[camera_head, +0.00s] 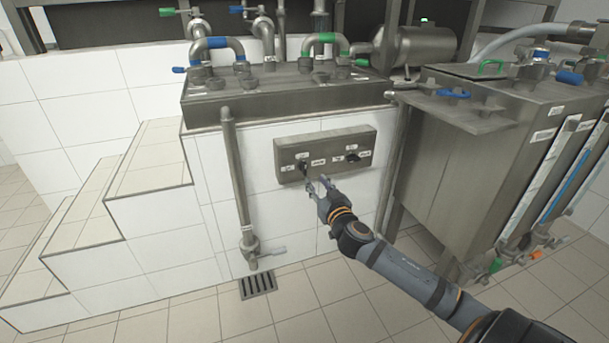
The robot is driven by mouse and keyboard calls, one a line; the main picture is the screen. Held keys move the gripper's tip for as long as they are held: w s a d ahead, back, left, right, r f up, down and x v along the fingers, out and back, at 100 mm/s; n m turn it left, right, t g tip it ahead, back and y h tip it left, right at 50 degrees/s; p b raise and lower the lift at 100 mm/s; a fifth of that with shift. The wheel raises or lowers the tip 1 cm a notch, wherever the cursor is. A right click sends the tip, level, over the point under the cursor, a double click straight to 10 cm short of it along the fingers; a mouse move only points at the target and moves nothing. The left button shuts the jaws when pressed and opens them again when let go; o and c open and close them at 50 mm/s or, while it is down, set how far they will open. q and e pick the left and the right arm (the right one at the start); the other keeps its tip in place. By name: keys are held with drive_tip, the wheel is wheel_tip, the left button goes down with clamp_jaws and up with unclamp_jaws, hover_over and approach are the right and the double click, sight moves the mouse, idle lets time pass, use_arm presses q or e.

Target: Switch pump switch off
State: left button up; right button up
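A grey metal switch box (326,142) is fixed to the white tiled wall in the middle of the head view. It carries two black rotary switches, a left switch (303,165) and a right switch (352,156), with small white labels beside them. The labels are too small to read, so I cannot tell which switch is the pump switch. My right gripper (318,183) is just below the box, nearest the left switch, with its fingers pointing up at it. The fingers are apart with nothing visible between them. Contact with the switch cannot be made out. My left gripper is out of view.
A vertical pipe with a valve (250,246) stands left of the box, above a floor drain (257,283). Tiled steps (150,210) rise at the left. A large steel tank (465,165) stands close at the right. Pipes with blue and green handles run above.

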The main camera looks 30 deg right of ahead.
sight(305, 168)
drive_tip(key=b+x, duration=0.1)
drive_tip(key=x, duration=0.8)
drive_tip(key=shift+w+f+b, duration=0.1)
drive_tip(key=shift+w+b, duration=0.05)
drive_tip(key=shift+b, duration=0.2)
drive_tip(key=shift+a, duration=0.1)
clamp_jaws()
